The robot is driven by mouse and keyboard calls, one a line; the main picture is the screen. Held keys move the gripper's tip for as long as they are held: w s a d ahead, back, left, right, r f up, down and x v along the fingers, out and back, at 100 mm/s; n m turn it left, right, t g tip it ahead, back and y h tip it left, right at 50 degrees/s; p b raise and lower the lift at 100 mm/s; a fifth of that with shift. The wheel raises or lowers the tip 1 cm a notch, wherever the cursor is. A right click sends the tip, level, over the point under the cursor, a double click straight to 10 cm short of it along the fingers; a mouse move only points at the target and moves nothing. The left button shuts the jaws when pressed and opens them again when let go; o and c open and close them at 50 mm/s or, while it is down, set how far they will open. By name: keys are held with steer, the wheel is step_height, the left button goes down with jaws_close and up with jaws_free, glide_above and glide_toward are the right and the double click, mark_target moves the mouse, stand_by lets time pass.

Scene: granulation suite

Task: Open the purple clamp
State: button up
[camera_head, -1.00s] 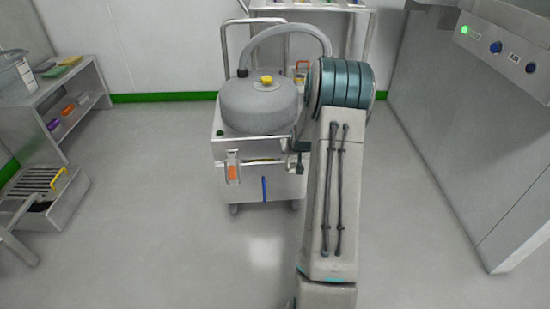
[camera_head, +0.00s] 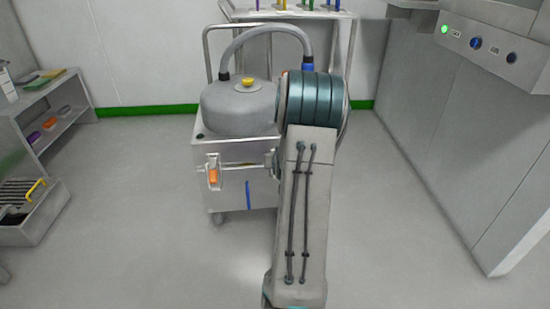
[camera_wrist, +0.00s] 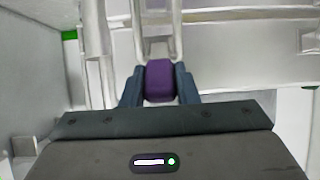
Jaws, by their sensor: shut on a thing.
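In the wrist view my gripper (camera_wrist: 159,84) is shut on the purple handle of the clamp (camera_wrist: 159,75), with one dark blue finger on each side. A pale metal loop (camera_wrist: 157,22) runs from the handle toward the top of the picture. I cannot tell how far the clamp is open. In the head view my arm hides the gripper and the purple clamp, on the right side of the wheeled cart (camera_head: 238,155) that carries a grey domed vessel (camera_head: 238,105).
An orange-handled clamp (camera_head: 213,176) is on the cart's front, left of a blue strip (camera_head: 248,194). A grey hose (camera_head: 262,33) arches over the vessel. A rack cart (camera_head: 290,14) stands behind. A shelf (camera_head: 62,112) is left, a cabinet (camera_head: 440,150) right. Floor in front is clear.

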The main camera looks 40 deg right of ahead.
steer(key=o, duration=1)
steer(key=shift+c, duration=0.2)
steer(key=shift+s+a+r, duration=0.15)
steer(key=shift+s+r, duration=0.1)
steer(key=p+v, duration=0.5)
steer(key=v, duration=0.8)
